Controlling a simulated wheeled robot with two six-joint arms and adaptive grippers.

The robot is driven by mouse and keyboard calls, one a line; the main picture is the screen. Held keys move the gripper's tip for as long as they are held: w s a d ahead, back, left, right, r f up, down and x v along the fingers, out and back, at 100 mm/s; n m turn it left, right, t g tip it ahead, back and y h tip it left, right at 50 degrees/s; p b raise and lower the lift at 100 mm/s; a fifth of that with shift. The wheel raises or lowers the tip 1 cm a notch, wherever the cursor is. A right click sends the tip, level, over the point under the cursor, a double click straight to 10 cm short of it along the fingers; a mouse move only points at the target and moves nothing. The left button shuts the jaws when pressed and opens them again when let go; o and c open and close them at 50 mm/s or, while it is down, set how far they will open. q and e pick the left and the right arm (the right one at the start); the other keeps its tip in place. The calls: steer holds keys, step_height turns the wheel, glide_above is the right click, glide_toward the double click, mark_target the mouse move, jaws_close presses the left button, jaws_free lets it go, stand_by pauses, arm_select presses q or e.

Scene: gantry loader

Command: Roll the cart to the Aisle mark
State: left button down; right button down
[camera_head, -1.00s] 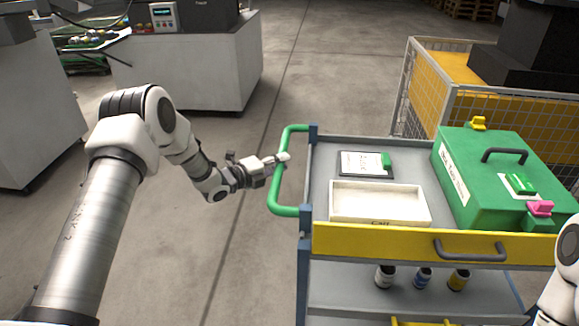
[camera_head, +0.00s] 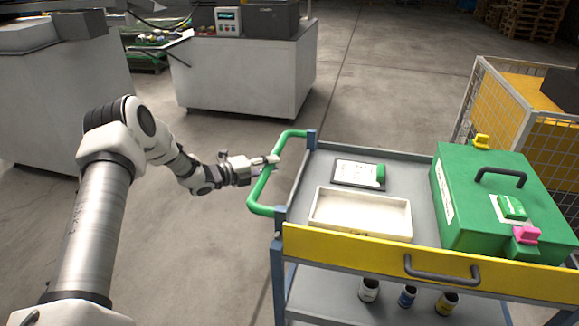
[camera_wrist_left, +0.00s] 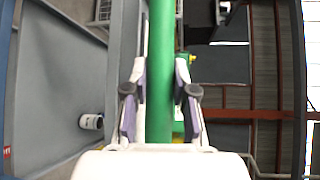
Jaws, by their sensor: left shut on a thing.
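The cart is a grey two-shelf trolley with blue posts and a yellow front drawer (camera_head: 345,248). Its green tubular handle (camera_head: 262,192) sticks out on the left side. My left gripper (camera_head: 272,163) is shut on this handle near its far part. In the left wrist view the green bar (camera_wrist_left: 160,75) runs between both fingers. On the cart's top (camera_head: 412,188) are a white tray (camera_head: 360,214), a clipboard with a green clip (camera_head: 357,173) and a green case (camera_head: 490,195) with yellow and pink latches. The Aisle mark is not visible. My right gripper is not in view.
Several small jars (camera_head: 407,296) stand on the lower shelf. A yellow bin with mesh sides (camera_head: 505,110) is close behind the cart at right. A grey cabinet (camera_head: 245,75) stands at back left. Open concrete floor lies between them and to the left.

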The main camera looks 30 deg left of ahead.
arm_select(q)
steer(key=a, duration=0.1)
steer(key=s+a, duration=0.1)
steer(key=a, duration=0.3)
steer(key=shift+s+a+f, duration=0.1)
steer(key=shift+s, duration=0.25)
steer(key=c, duration=0.9)
jaws_free()
steer(key=shift+w, duration=0.1)
steer(key=v, duration=1.2)
